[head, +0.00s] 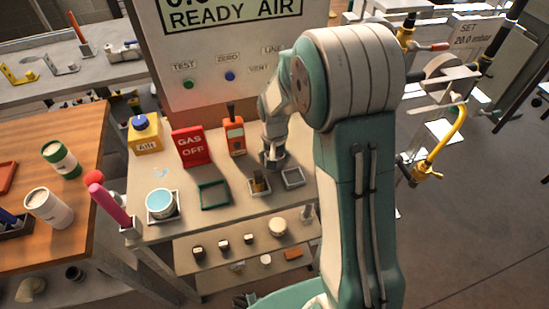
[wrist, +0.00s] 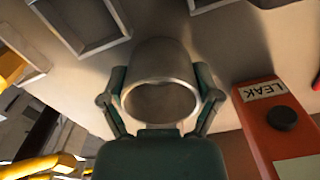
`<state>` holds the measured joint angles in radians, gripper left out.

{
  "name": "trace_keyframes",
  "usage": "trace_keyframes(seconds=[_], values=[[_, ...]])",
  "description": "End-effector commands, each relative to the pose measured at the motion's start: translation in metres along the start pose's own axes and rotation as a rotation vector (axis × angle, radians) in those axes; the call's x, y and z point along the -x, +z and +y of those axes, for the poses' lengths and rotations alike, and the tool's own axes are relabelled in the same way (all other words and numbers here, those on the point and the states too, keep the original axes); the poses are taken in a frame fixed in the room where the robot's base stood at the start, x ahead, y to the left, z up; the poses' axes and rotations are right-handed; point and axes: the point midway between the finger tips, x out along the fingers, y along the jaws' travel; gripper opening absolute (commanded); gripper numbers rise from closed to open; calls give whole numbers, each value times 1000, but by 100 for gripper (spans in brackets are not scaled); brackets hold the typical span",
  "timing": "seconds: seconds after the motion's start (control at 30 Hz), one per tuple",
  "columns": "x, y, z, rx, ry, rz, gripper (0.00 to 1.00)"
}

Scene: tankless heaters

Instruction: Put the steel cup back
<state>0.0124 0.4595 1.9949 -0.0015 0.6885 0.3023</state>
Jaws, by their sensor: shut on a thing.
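The steel cup (wrist: 160,82) is a plain grey metal cylinder, held between the two fingers of my gripper (wrist: 160,76) in the wrist view. The fingers touch it on both sides and its round opening faces the camera. In the head view my gripper (head: 273,160) points down over the back of the grey bench, just right of the orange leak detector (head: 234,136). Whether the cup touches the bench is hard to tell. A small empty grey square tray (head: 300,184) lies in front and to the right; it also shows at the upper left of the wrist view (wrist: 92,46).
A grey tray with a brass piece (head: 259,185), an empty green tray (head: 214,206) and a blue-topped round container (head: 161,202) line the front. A red GAS OFF sign (head: 190,146) and yellow AIR box (head: 146,135) stand behind. Yellow piping (head: 440,150) is at right.

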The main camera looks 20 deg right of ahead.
Motion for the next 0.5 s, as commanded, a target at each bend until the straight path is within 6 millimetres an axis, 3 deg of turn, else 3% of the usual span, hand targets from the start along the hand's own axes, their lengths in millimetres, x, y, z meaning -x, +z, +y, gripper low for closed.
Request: trace_keyframes(seconds=[0.3,0.33,0.37,0.5], values=[[-3,0,0,0,0,1,26],[-4,0,0,0,0,1,85],[-4,0,0,0,0,1,99],[-3,0,0,0,0,1,100]])
